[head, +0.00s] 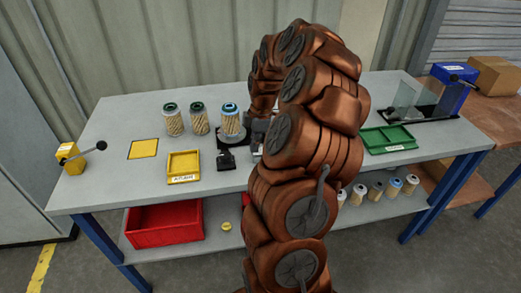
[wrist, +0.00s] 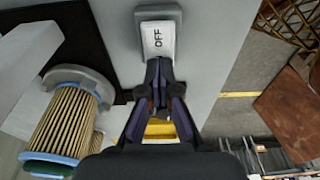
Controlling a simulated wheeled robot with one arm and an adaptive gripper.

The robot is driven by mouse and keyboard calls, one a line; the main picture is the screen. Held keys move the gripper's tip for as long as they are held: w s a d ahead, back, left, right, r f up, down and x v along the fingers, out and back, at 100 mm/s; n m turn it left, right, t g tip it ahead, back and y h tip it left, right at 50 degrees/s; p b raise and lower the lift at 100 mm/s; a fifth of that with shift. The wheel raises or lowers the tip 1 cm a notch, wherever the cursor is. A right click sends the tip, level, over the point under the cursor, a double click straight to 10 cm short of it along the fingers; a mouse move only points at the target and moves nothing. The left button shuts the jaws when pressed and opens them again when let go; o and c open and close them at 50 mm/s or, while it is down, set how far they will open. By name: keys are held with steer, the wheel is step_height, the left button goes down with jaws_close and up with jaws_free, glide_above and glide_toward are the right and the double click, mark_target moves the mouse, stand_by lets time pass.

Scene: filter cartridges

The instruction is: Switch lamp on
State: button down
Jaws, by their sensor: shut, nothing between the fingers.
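A white rocker switch (wrist: 158,38) in a grey housing shows the word OFF in the wrist view. My gripper (wrist: 160,70) is shut and empty, its fingertips at the lower edge of the switch; I cannot tell whether they touch it. In the head view my arm hides the switch and most of the gripper. A pleated filter cartridge (wrist: 68,122) with a blue ring and green end is left of my gripper in the wrist view. I cannot pick out a lit lamp.
On the grey bench (head: 112,120) stand several filter cartridges (head: 172,122), a yellow tray (head: 183,167), a green tray (head: 388,140), a yellow lever box (head: 70,158) and a blue lever box (head: 455,90). A red bin (head: 165,224) sits on the shelf below.

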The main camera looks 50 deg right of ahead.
stand_by(0.3)
steer(key=shift+r+p, duration=0.45)
steer(key=shift+r, duration=3)
steer(key=shift+a, duration=0.1)
